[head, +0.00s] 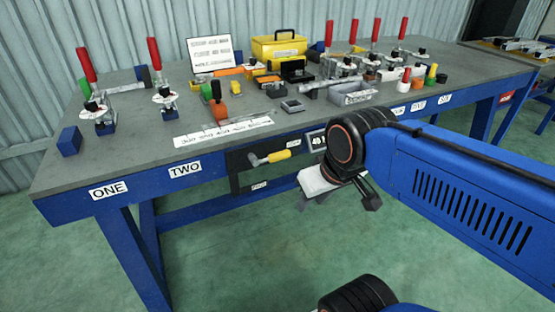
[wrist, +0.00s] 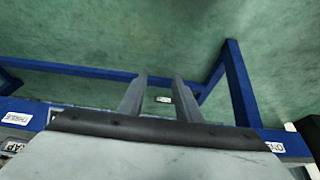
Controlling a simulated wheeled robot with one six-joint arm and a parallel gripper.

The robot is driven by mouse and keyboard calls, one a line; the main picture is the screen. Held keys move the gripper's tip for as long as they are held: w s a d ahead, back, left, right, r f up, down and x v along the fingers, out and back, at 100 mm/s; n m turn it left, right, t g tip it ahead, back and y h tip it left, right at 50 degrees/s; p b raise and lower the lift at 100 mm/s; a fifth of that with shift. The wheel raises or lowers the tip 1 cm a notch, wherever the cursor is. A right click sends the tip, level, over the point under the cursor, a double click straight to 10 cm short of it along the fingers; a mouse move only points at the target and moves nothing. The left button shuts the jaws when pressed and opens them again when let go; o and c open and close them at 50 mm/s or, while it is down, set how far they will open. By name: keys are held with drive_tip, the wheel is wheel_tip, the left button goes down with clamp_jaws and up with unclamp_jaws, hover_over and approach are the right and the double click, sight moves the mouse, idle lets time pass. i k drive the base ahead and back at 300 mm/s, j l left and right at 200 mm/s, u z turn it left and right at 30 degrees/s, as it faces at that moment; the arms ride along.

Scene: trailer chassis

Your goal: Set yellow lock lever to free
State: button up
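The yellow lock lever (head: 278,156) is a grey metal arm with a yellow grip. It is mounted on a black bracket (head: 235,173) at the table's front edge and lies roughly level, grip to the right. Small white labels sit near it, one below and one to the right, too small to read surely. My gripper (head: 318,198) hangs in front of the table, to the right of the lever and apart from it. In the wrist view my gripper's two fingers (wrist: 159,78) stand apart with nothing between them. The lever cannot be made out in the wrist view.
The blue-framed workbench (head: 110,170) carries several red-handled toggle clamps (head: 154,55), a yellow toolbox (head: 280,47), a grey bin (head: 352,95) and small blocks. A label (head: 185,170) reads TWO on the front rail. The green floor before the bench is clear.

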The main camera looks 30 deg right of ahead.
sight(286, 154)
drive_tip(key=k+j, duration=0.3)
drive_tip(key=j, duration=0.2)
drive_tip(key=k+j, duration=0.3)
drive_tip(key=j, duration=0.2)
drive_tip(key=z, duration=0.05)
